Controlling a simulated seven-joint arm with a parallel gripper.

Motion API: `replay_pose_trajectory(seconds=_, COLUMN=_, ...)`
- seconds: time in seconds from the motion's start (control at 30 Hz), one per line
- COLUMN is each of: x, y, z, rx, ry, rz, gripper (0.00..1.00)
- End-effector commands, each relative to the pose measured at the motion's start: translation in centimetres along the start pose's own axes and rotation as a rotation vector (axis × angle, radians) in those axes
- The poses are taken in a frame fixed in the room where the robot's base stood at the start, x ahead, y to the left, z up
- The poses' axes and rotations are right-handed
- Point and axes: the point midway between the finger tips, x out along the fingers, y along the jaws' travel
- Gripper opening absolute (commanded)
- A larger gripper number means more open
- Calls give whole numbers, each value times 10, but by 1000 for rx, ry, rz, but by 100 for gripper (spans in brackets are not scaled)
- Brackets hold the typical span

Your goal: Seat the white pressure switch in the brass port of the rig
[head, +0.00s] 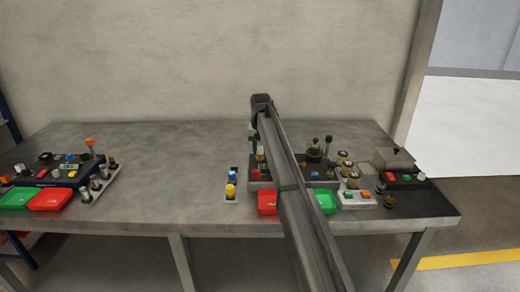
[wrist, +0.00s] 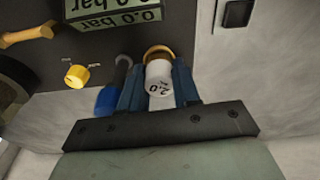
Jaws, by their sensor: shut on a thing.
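In the wrist view my gripper (wrist: 156,84) is shut on the white pressure switch (wrist: 158,73), a small white cylinder marked "2.0", with one blue finger on each side. A brass ring (wrist: 157,50), which looks like the brass port, shows just beyond the switch at the edge of the dark rig (wrist: 100,47). The switch overlaps the ring, and I cannot tell whether it is in the port or above it. In the head view my gripper (head: 254,136) is over the left end of the rig (head: 262,185), partly hidden by my arm.
On the rig, a blue-ended part (wrist: 108,100) lies close to the left finger, near a yellow knob (wrist: 76,75) and a green display (wrist: 118,12). A tray with blue and yellow parts (head: 231,186) stands left of the rig. The table's middle left is clear.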

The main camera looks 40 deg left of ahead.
Motion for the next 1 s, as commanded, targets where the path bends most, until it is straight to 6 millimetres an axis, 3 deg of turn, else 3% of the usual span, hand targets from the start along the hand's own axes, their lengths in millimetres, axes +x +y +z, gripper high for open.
replay_pose_trajectory(seconds=0.63, x=3, y=0, z=0, rx=0, ry=0, rz=0, gripper=0)
replay_pose_trajectory(seconds=0.67, x=3, y=0, z=0, rx=0, ry=0, rz=0, gripper=32)
replay_pose_trajectory(seconds=1.0, x=3, y=2, z=0, rx=2, ry=0, rz=3, gripper=61)
